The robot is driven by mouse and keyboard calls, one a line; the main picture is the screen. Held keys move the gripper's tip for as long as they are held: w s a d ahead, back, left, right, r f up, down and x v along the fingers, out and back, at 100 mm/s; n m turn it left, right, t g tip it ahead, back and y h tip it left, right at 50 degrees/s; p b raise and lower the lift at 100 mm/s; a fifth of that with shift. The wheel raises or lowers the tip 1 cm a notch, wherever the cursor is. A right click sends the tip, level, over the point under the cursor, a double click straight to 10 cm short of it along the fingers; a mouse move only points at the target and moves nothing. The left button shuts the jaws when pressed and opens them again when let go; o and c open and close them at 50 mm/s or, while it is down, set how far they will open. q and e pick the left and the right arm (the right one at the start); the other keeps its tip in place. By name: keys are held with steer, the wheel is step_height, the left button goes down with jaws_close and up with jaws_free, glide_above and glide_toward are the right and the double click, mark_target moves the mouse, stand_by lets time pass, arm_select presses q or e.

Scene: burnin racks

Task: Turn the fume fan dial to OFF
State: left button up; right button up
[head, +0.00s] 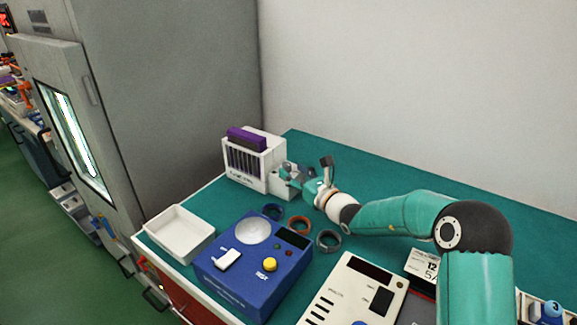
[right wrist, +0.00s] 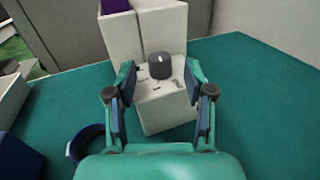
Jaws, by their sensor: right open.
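The fume fan unit (head: 243,165) is a white box with dark front slots and a purple block (head: 246,139) on top, at the back left of the teal bench. Its dark grey dial (right wrist: 161,65) sits on a low white ledge (right wrist: 165,105) in the right wrist view, with a pale mark on its top. Small marks beside the dial are too small to read. My right gripper (right wrist: 158,100) is open, its fingers on either side of the ledge, with the dial between and beyond the fingertips. In the head view my right gripper (head: 303,178) hides the dial. My left gripper is not in view.
A blue device (head: 225,285) with a yellow knob stands at the front. A white tray (head: 180,233) lies left of it. Blue, orange and grey rings (head: 329,240) lie behind it. A white panel device (head: 340,300) is at front right. The bench's back right is clear.

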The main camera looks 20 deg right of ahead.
steer(key=shift+x, duration=1.3)
steer(key=shift+c, duration=0.3)
jaws_close()
